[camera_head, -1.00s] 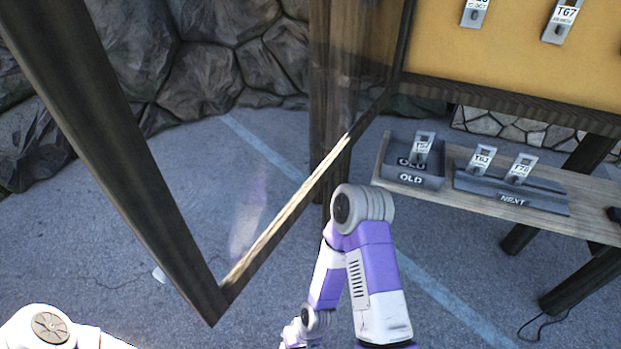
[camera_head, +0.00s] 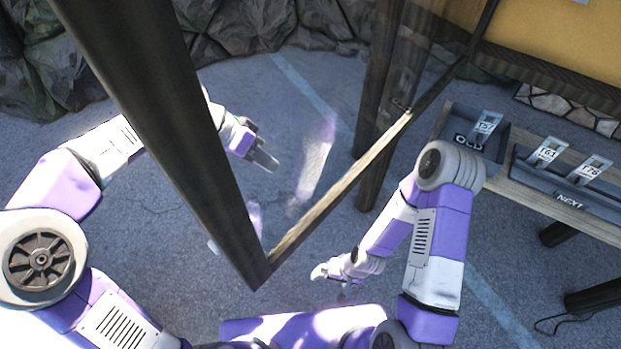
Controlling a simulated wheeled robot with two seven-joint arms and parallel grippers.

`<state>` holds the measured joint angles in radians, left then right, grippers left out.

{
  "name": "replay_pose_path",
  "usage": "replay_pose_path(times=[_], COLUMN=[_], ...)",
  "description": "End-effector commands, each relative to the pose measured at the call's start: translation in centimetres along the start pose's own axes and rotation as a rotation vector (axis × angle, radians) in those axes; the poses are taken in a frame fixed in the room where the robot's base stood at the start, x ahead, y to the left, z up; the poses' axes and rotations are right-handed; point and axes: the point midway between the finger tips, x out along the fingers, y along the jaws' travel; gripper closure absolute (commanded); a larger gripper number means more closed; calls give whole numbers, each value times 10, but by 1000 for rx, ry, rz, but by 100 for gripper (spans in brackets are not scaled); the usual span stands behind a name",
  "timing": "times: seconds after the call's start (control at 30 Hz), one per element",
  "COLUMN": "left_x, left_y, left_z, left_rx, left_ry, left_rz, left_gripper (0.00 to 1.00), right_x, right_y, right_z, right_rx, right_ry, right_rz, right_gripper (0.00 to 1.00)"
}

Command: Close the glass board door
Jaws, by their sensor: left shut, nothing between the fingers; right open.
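The glass board door stands open, swung out from the yellow board (camera_head: 560,35) toward me. Its dark wooden frame (camera_head: 180,110) slants down to a lower corner left of the middle, and its lit lower rail (camera_head: 335,190) runs back up to the board. The pane is clear, with faint reflections. My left arm passes behind the door's upright. Its gripper (camera_head: 266,162) shows through the pane, shut and empty, with no clear contact with the frame. My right gripper (camera_head: 325,274) hangs low, right of the door's lower corner, small in view and open, its fingers hard to make out.
A shelf (camera_head: 520,205) below the board holds a grey OLD tray (camera_head: 462,150) with one tag and a NEXT tray (camera_head: 590,207) with two tags. A dark post (camera_head: 375,110) stands near the hinge side. Rocks line the back; paved floor is open around the door.

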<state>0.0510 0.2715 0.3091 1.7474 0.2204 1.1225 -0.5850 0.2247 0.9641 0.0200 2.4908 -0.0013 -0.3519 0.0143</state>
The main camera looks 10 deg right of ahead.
Motion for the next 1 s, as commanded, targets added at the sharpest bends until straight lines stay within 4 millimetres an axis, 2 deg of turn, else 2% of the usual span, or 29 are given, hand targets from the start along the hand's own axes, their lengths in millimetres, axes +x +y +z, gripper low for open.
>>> replay_pose_path(times=[0.03, 0.1, 0.2, 0.27, 0.37, 0.47, 0.8, 1.0], left_x=[-23, -42, -56, -57, -47, -29, 43, 53], left_y=[18, 36, 51, 55, 56, 56, 59, 86], left_z=[-5, -6, -6, -6, -5, -4, -2, 2], left_rx=[58, 116, 165, 178, 182, 180, 178, 179], left_ry=[2, -6, -16, -18, -22, -23, -24, -21], left_rz=[7, 23, 36, 39, 43, 44, 44, 41], left_gripper=[100, 100, 100, 100, 100, 100, 100, 100], right_x=[-3, -4, -5, -4, -3, 0, 7, 5], right_y=[-1, -2, -2, -2, -1, 0, 3, 2], right_z=[0, 0, 0, 0, 0, 0, 0, 0], right_rx=[0, 0, 0, 0, 0, 0, 0, 0], right_ry=[0, 0, 0, 0, 0, 0, 0, 0], right_rz=[0, 0, 0, 0, 0, 0, 0, 0], right_gripper=[0, 0, 0, 0, 0, 0, 0, 0])
